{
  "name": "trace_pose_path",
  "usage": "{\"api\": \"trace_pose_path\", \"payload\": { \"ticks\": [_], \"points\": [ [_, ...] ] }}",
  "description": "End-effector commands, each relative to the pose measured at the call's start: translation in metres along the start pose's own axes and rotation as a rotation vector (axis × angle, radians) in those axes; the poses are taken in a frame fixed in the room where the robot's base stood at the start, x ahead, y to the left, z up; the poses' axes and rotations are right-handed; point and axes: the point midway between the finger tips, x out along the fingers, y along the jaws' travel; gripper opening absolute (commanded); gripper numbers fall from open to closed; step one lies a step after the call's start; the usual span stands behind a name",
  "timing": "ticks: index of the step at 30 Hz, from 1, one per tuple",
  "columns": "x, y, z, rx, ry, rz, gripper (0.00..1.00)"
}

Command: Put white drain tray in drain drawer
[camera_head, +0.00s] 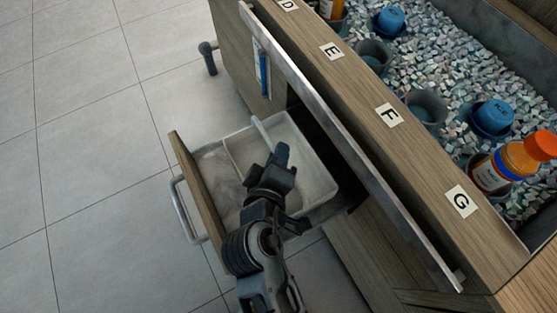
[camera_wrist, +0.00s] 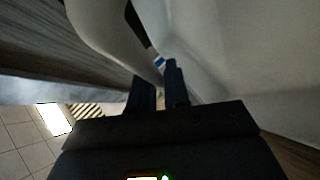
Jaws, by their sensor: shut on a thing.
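The white drain tray (camera_head: 312,165) is in the open drain drawer (camera_head: 196,188), within or just over its opening; I cannot tell whether it rests on the drawer's bottom. The drawer has a wooden front and a metal handle. My gripper (camera_head: 281,156) points away from the camera over the tray and is shut on its wall. In the wrist view, the pale tray wall (camera_wrist: 110,35) runs down between the dark fingers of my gripper (camera_wrist: 160,90). My arm hides part of the tray and drawer.
The wooden counter with a metal edge strip (camera_head: 350,145) stands right of the drawer. Blue and grey cups and an orange-capped bottle (camera_head: 515,165) stand in a bed of pale chips. A blue object (camera_head: 263,76) hangs on the cabinet. Tiled floor (camera_head: 100,160) lies clear at left.

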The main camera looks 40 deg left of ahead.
Motion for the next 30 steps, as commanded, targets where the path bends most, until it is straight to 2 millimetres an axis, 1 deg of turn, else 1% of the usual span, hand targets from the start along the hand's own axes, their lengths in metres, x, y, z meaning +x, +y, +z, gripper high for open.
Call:
{"api": "trace_pose_path", "payload": {
  "ticks": [1, 4, 14, 15, 22, 23, 30],
  "points": [
    [0.004, -0.01, 0.004, -0.002, 0.0, -0.001, 0.0],
    [0.009, -0.019, 0.009, -0.002, 0.0, -0.001, 0.0],
    [0.01, -0.02, 0.01, 0.0, 0.0, 0.001, 0.0],
    [0.01, -0.02, 0.01, 0.0, 0.0, 0.0, 0.18],
    [0.009, -0.02, 0.01, 0.0, 0.0, 0.0, 0.4],
    [0.009, -0.02, 0.01, 0.0, 0.0, 0.0, 0.42],
    [0.009, -0.019, 0.009, 0.0, 0.0, 0.0, 0.42]
  ]
}}
